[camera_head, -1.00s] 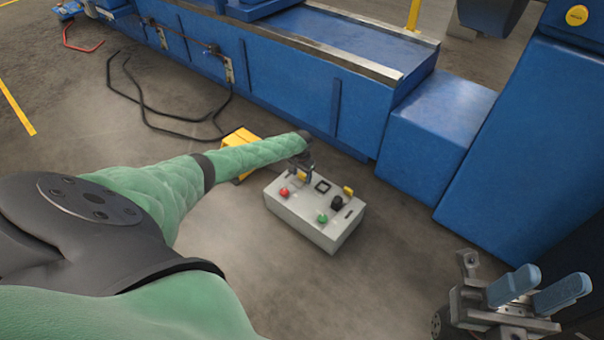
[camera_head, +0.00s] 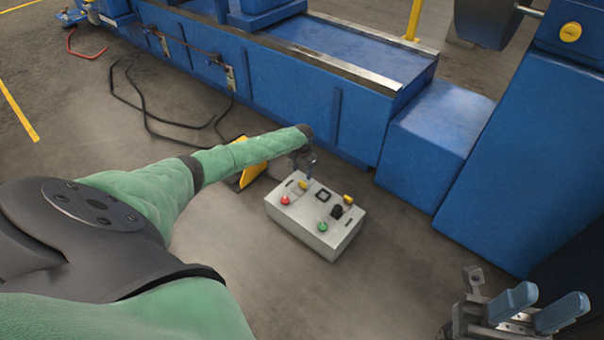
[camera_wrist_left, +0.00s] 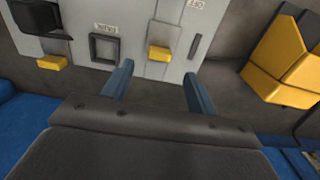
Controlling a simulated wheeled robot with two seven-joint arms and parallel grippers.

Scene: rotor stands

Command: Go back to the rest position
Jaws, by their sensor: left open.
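A grey control box (camera_head: 322,237) with a red button (camera_head: 285,200), a green button (camera_head: 323,226), a black knob and yellow switches stands on the floor. My left gripper (camera_head: 306,172) is small and dark above the box's far edge. In the left wrist view its two blue fingers (camera_wrist_left: 159,72) are apart, with nothing between them but the view of the grey panel (camera_wrist_left: 135,60) and a yellow switch (camera_wrist_left: 159,53) beyond. My right gripper (camera_head: 537,306) is at the bottom right, its blue fingers apart and empty.
A long blue machine base (camera_head: 290,95) runs across the back, with blue blocks (camera_head: 432,140) at right. A yellow box (camera_head: 252,174) is partly hidden behind my left forearm; it also shows in the wrist view (camera_wrist_left: 285,65). Black cables (camera_head: 150,115) lie on the floor.

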